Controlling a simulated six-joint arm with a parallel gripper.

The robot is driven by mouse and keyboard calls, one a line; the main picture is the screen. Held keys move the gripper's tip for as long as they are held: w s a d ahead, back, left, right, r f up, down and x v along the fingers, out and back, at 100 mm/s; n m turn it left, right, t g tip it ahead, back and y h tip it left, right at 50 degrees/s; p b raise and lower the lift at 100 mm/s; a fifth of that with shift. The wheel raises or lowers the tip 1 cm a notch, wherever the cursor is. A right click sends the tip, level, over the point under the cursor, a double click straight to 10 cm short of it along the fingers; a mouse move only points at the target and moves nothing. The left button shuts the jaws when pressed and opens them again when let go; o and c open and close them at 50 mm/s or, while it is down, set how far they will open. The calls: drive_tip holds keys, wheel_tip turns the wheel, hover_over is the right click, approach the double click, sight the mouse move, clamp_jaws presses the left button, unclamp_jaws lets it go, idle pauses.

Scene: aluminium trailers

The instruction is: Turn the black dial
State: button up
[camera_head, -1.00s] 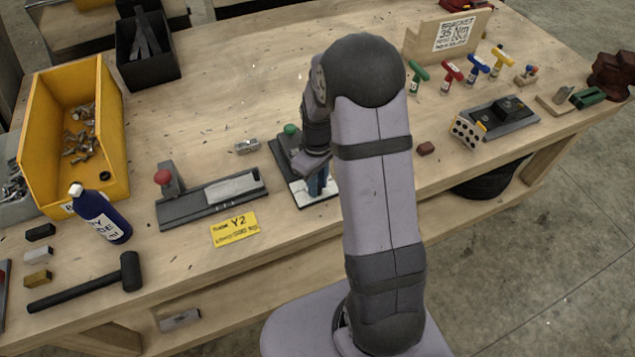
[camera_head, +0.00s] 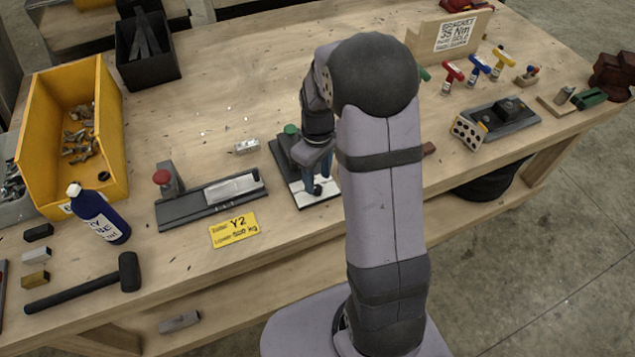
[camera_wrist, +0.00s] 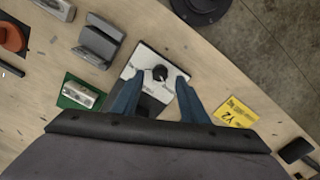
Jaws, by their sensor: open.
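In the head view my gripper (camera_head: 315,186) hangs over the white plate (camera_head: 325,196) at the front of a dark fixture; the dial there is hidden or too small to tell.
A mallet (camera_head: 130,272), blue bottle (camera_head: 100,214) and yellow bin (camera_head: 112,128) lie further left. The wood behind my gripper is mostly clear.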

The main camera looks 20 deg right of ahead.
sight(317, 186)
drive_tip(key=shift+r+b, duration=0.4)
drive_tip(key=shift+r, duration=1.75)
drive_tip(key=shift+w+m, duration=0.25)
drive_tip(key=shift+m, duration=0.75)
drive_tip(key=s+f+m, duration=0.1)
drive_tip(key=s, duration=0.2)
drive_tip(key=s+a+f+m, duration=0.1)
drive_tip(key=s+f+m, duration=0.1)
drive_tip(key=s, duration=0.1)
drive_tip(key=s+a+f+m+g, duration=0.1)
drive_tip(key=s, duration=0.2)
drive_tip(key=shift+s+f+m, duration=0.15)
drive_tip(key=shift+s+m, duration=0.15)
drive_tip(key=shift+s, duration=0.1)
drive_tip(key=shift+s+a+r+n+t, duration=0.6)
drive_tip(key=shift+s+a+r, duration=1.7)
drive_tip(key=shift+s, duration=1.3)
wheel_tip(317, 186, down, 15)
drive_tip(key=b, duration=1.4)
drive_tip(key=shift+a, duration=0.25)
